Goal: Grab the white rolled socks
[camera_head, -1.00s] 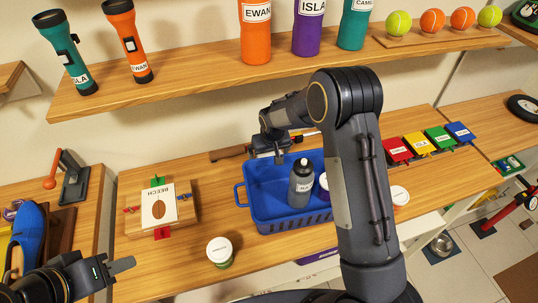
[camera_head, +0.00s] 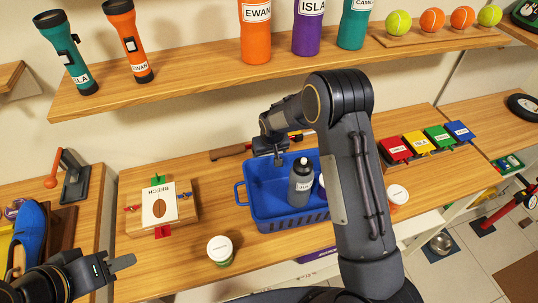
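I see no white rolled socks in this view; my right arm hides part of the middle shelf. My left gripper (camera_head: 122,263) is at the lower left, in front of the wooden shelf's left end, with nothing visible in it. How far its fingers are apart is unclear. My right gripper (camera_head: 278,157) points down over the back of the blue basket (camera_head: 242,196). It is small and partly hidden by its own arm, so I cannot tell whether it is open.
The basket holds a grey bottle (camera_head: 301,185). A white-lidded jar (camera_head: 220,250) and a wooden block with a BEECH card (camera_head: 160,204) stand to its left. Coloured boxes (camera_head: 416,144) are at right. An upper shelf (camera_head: 200,82) with flashlights and bottles overhangs behind.

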